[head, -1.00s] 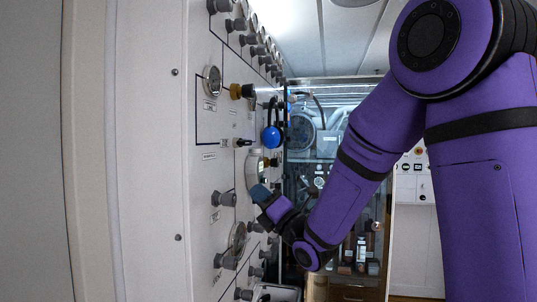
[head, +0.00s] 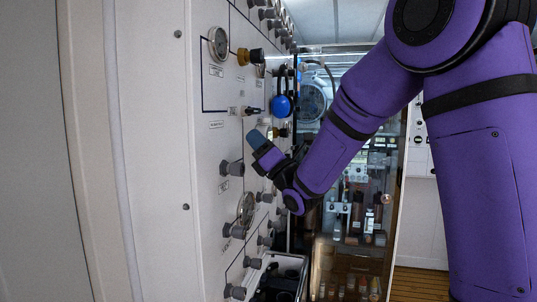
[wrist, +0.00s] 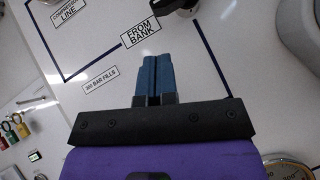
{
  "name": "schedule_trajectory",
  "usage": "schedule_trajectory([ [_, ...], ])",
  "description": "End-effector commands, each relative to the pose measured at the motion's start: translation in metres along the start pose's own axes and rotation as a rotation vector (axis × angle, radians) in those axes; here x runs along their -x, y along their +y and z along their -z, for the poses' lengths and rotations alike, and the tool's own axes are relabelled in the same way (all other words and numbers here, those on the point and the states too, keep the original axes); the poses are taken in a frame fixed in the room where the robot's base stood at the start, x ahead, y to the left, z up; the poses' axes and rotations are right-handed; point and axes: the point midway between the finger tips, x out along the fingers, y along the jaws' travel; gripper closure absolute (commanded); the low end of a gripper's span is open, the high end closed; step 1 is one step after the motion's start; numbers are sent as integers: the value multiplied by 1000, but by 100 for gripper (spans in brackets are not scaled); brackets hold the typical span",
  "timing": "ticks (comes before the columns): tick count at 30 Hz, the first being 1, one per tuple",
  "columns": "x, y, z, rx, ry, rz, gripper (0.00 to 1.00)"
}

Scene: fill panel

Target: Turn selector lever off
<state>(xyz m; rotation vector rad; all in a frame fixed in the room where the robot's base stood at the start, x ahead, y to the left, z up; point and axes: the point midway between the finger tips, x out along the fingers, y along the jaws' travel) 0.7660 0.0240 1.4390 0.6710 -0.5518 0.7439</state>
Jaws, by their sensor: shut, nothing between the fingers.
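My gripper (head: 255,139) is shut and empty, with blue fingers, in front of the white panel. In the wrist view its fingertips (wrist: 152,60) point at the panel, just below the "FROM BANK" label (wrist: 141,33). A dark handle (wrist: 176,5) beside that label is cut off by the top edge. In the head view a small dark handle (head: 252,110) sticks out above my fingertips. A brass fitting with a dark knob (head: 250,56) is higher up. I cannot tell for sure which is the selector lever. No contact with the fingers is visible.
A blue ball-shaped part (head: 281,106) hangs right of my fingers. Colored padlock-like parts (wrist: 14,129) show at the wrist view's left. A glass-front cabinet (head: 350,230) stands behind my arm.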

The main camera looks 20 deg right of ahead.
Motion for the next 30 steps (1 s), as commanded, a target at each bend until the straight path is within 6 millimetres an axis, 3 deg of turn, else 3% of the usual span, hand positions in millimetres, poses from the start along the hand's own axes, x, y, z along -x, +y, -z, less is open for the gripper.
schedule_trajectory([
  [1, -9, 1, -1, 0, -2, -3, 100],
  [9, -30, 0, -25, 0, -1, -1, 100],
  [30, -39, -4, -28, -26, 0, 25, 100],
])
